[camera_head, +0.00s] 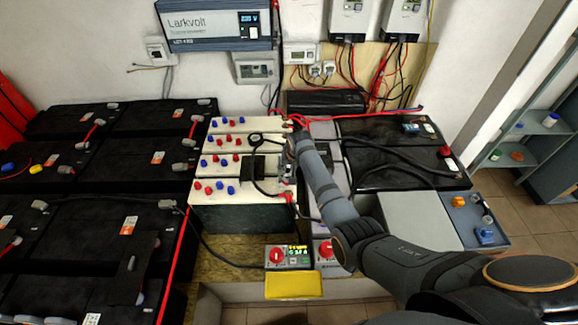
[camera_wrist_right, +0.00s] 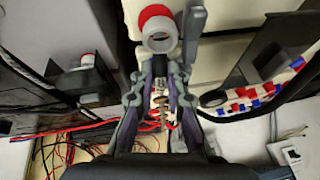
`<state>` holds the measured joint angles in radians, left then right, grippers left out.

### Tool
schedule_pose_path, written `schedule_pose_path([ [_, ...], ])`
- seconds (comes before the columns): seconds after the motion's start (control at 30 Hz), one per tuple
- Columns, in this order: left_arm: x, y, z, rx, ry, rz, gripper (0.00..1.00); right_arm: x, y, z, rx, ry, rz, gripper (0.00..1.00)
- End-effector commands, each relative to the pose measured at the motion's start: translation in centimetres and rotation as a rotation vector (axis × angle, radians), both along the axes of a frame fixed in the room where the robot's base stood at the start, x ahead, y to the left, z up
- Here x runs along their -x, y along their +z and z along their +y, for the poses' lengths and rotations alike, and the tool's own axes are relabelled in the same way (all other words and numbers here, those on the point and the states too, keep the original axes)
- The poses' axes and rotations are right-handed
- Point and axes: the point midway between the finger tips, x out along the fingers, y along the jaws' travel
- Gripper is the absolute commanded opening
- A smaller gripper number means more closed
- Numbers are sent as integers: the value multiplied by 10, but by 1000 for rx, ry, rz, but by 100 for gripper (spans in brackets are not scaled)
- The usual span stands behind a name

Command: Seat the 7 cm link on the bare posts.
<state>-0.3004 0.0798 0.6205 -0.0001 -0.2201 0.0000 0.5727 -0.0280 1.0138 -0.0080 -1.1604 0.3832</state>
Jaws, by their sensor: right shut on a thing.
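My right gripper (camera_head: 287,172) reaches down at the right edge of the cream-topped battery bank (camera_head: 238,190). In the right wrist view my right gripper (camera_wrist_right: 162,58) is shut on a small grey piece (camera_wrist_right: 160,38), which looks like the link; its length cannot be read. A red-topped post (camera_wrist_right: 155,16) shows just beyond the piece. I cannot tell whether the piece touches it. Red and blue posts stand in rows on the cream tops. Which posts are bare is too small to tell. My left gripper is not in view.
A black cable (camera_head: 256,178) loops over the bank, with a black square part (camera_head: 253,168) on top. A black battery (camera_head: 400,150) stands at the right. A yellow block (camera_head: 293,286) and a red-knobbed box (camera_head: 287,256) lie in front. Large black batteries (camera_head: 105,210) fill the left.

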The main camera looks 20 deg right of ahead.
Motion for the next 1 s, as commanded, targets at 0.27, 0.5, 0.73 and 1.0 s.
schedule_pose_path([
  [0.27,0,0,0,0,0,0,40,0,0,0,0,0,-1,0],
  [0.5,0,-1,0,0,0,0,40,0,-5,0,0,0,-1,0],
  [0.73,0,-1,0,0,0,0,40,0,-6,0,0,0,-1,0],
  [1.0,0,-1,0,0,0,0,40,0,-7,0,0,0,-1,0],
])
